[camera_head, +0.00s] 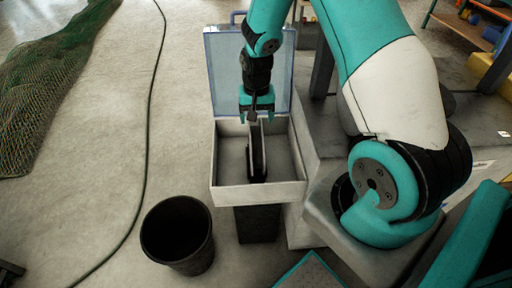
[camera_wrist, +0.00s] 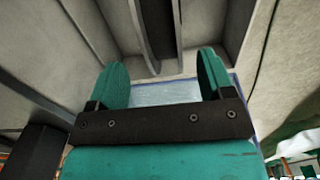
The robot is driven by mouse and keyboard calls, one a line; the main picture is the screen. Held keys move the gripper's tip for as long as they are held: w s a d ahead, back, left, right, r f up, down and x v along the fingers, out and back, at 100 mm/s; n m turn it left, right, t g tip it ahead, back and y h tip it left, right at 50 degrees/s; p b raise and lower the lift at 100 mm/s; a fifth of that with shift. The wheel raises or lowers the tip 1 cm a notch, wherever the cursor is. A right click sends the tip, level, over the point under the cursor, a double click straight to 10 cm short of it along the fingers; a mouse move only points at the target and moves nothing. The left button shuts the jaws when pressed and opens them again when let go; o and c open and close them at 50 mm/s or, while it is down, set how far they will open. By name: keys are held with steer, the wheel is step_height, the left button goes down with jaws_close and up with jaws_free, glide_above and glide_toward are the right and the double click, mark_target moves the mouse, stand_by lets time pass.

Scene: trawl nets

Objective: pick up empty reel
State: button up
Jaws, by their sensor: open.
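The reel (camera_head: 257,152) is dark and disc-shaped and stands on edge in an open grey box (camera_head: 258,194). It also shows in the wrist view (camera_wrist: 158,30), at the top between my fingers and beyond them. My gripper (camera_head: 257,112) is teal and points down at the back part of the box, close above the reel's far end. In the wrist view my gripper (camera_wrist: 163,80) has its two teal fingers spread wide with nothing between the tips. The head view does not show clearly whether a finger touches the reel. Whether the reel is empty cannot be told.
A clear blue-edged lid or panel (camera_head: 224,72) stands upright behind the box. A black bin (camera_head: 178,235) stands on the floor at front left. A dark cable (camera_head: 150,130) runs along the floor. A green net (camera_head: 45,85) lies at far left.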

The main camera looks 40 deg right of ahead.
mark_target(256, 132)
steer(key=shift+s+a+f, duration=0.1)
steer(key=shift+a+f, duration=0.05)
steer(key=shift+f, duration=1.45)
steer(key=shift+s+a+f, duration=0.1)
steer(key=shift+f, duration=1.45)
jaws_close()
steer(key=shift+w+r, duration=0.1)
